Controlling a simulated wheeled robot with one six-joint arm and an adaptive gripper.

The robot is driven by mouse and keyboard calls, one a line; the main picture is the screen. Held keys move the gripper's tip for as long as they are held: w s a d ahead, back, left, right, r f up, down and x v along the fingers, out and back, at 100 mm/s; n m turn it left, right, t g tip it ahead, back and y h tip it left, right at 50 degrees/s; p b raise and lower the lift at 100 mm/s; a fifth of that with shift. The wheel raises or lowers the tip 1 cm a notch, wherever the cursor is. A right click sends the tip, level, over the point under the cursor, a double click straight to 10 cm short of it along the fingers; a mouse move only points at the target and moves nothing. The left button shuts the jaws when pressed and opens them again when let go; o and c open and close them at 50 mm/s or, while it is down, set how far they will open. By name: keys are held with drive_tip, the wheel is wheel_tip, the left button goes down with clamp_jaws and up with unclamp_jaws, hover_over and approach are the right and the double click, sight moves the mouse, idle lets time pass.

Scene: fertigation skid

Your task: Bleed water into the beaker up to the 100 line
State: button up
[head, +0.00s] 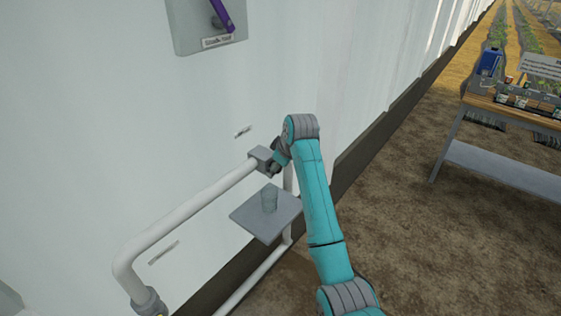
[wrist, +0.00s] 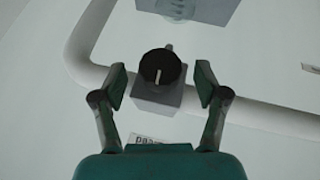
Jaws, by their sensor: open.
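A clear beaker (head: 269,197) stands upright on a small grey shelf (head: 250,219) below the white pipe. Its water level and markings are too small to read. In the wrist view part of the beaker (wrist: 178,9) shows at the top, by the shelf (wrist: 217,10). A round black knob (wrist: 157,69) with a white pointer line sits on a grey valve block (wrist: 166,98) on the pipe. My gripper (wrist: 165,82) is open, one finger on each side of the knob, with gaps showing. In the head view the arm's end hides the knob beside the block (head: 260,157).
A white pipe (head: 185,212) runs along the pale wall. A grey panel with a purple lever (head: 231,15) hangs above. A wooden-topped bench (head: 515,115) holding several items stands at right. Bare soil lies between.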

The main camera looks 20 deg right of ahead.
drive_tip(key=shift+f, duration=0.1)
drive_tip(key=shift+c, duration=0.2)
drive_tip(key=c, duration=1.1)
drive_tip(key=shift+c, duration=0.2)
drive_tip(key=shift+s+a+f+n+t+h, duration=0.15)
drive_tip(key=shift+a+n+t+h, duration=0.15)
drive_tip(key=shift+t+h, duration=0.3)
drive_tip(key=shift+d+n+t+h, duration=0.1)
drive_tip(key=shift+n+t+h, duration=0.2)
drive_tip(key=shift+t+h, duration=0.35)
